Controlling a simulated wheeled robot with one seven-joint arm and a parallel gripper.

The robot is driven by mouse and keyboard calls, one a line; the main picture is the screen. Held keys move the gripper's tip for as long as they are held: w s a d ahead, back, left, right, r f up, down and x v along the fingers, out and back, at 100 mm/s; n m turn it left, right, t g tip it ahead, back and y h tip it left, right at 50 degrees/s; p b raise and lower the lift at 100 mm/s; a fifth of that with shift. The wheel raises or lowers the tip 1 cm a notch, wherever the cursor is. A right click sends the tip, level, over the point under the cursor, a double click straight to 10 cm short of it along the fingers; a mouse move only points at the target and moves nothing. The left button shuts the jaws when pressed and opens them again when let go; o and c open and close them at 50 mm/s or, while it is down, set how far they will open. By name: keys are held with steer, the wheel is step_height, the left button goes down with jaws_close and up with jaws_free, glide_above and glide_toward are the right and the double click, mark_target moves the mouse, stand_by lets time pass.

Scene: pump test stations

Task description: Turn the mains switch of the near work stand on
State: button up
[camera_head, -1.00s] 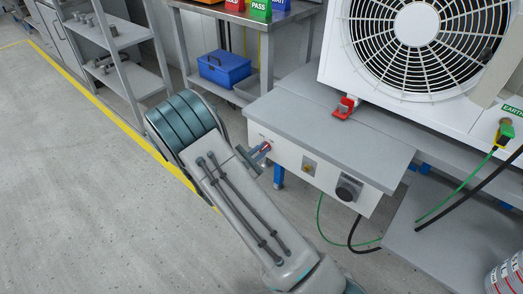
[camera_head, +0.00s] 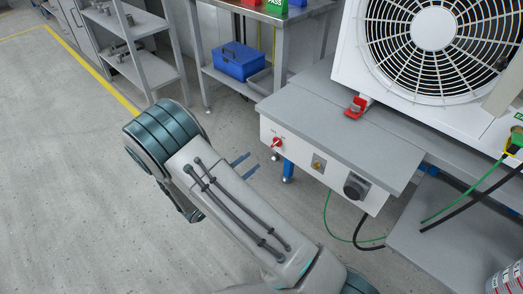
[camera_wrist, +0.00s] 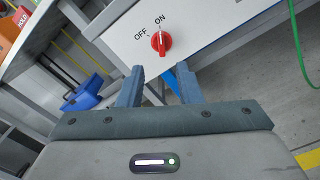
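The red mains switch (camera_head: 277,144) sits on the white front panel (camera_head: 300,156) of the near work stand. In the wrist view the red knob (camera_wrist: 161,43) shows clearly, with OFF printed to its upper left and ON above it. The pale mark on the knob points up toward ON. My gripper (camera_head: 247,165) is open and empty, a short way in front of the panel and apart from the switch. In the wrist view its two blue fingers (camera_wrist: 160,72) stand wide apart below the knob, with nothing between them.
The panel also bears a small yellow-based button (camera_head: 318,162) and a black rotary knob (camera_head: 355,187). A red clamp-like part (camera_head: 356,107) lies on the stand top beside a large fan unit (camera_head: 432,28). Green and black cables hang at right. Floor at left is clear.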

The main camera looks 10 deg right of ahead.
steer(key=shift+v, duration=1.5)
steer(key=s+d+r+m+g+y+p, duration=0.25)
steer(key=d+r+m+g+p, duration=0.2)
steer(key=r, duration=0.45)
steer(key=s+d+r+m+g+y+p, duration=0.1)
steer(key=s+d+r+m+g+p, duration=0.25)
steer(key=r+p, duration=0.35)
steer(key=s+d+r+m+g+y+p, duration=0.1)
steer(key=s+d+r+m+g+p, duration=0.25)
steer(key=r, duration=0.65)
steer(key=s+r+m+t+y+p, duration=0.2)
steer(key=s+r+m+y+p, duration=0.2)
steer(key=r+p, duration=0.4)
steer(key=s+r+m+t+y+p, duration=0.1)
steer(key=s+r+m+y+p, duration=0.2)
steer(key=r, duration=1.2)
steer(key=s+y+p, duration=0.2)
steer(key=y+p, duration=0.1)
steer(key=p, duration=0.1)
steer(key=shift+s+a+r+m+t+p, duration=0.25)
steer(key=shift+s+a+m+t+p, duration=0.05)
steer(key=shift+s+m+t+p, duration=0.1)
